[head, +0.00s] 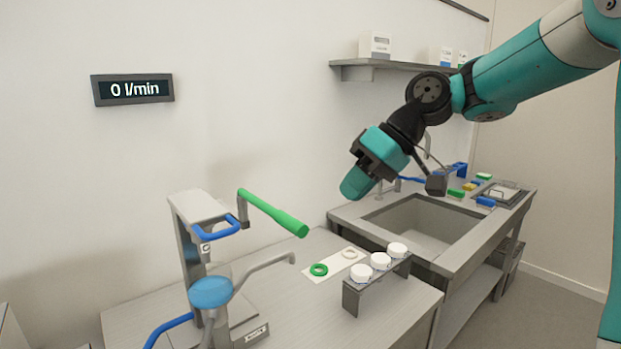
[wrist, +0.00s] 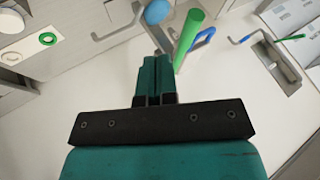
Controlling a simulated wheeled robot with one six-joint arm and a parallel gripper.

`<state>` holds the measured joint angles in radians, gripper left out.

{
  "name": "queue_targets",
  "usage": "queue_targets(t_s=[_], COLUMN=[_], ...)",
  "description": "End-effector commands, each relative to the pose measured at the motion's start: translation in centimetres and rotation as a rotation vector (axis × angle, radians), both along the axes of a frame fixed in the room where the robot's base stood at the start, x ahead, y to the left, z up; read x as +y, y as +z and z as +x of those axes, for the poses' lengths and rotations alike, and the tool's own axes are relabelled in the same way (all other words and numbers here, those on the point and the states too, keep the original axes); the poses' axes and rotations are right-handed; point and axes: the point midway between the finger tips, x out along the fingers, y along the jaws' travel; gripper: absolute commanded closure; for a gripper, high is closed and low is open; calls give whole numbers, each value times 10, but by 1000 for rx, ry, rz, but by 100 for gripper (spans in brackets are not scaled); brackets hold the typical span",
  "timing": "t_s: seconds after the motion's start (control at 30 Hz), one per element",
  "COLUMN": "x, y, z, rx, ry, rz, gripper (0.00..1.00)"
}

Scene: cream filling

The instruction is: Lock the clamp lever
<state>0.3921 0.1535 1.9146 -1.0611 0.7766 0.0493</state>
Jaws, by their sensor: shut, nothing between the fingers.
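A metal filling stand (head: 188,240) is on the bench at the left. A long green lever (head: 272,213) slopes down to the right from its top, with a blue looped handle (head: 216,229) beside it. The pictures do not label which one is the clamp lever. Both show in the wrist view, the green lever (wrist: 188,40) just beyond my fingers and the blue handle (wrist: 203,38) to its right. My gripper (head: 356,184) is shut and empty, in the air right of and above the green lever. Its closed fingers (wrist: 155,72) appear apart from the lever.
A blue round part (head: 210,292) and a bent metal pipe (head: 265,268) are low on the stand. A rack with white round jars (head: 381,261) and a green ring (head: 319,269) are on the bench. A sink (head: 420,225) is at the right. A shelf (head: 395,66) hangs above.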

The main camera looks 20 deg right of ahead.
Motion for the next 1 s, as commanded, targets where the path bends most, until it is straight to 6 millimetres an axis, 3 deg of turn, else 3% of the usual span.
queue_targets(t_s=[0.03,0.13,0.53,0.67,1.0], x=[-16,-29,-27,-18,25], y=[15,20,15,5,-48], z=[8,14,15,18,35], rx=[-10,-24,-25,-23,-20], ry=[-14,-19,-17,-15,-13], rz=[8,18,20,20,21], gripper=[100,100,100,100,100])
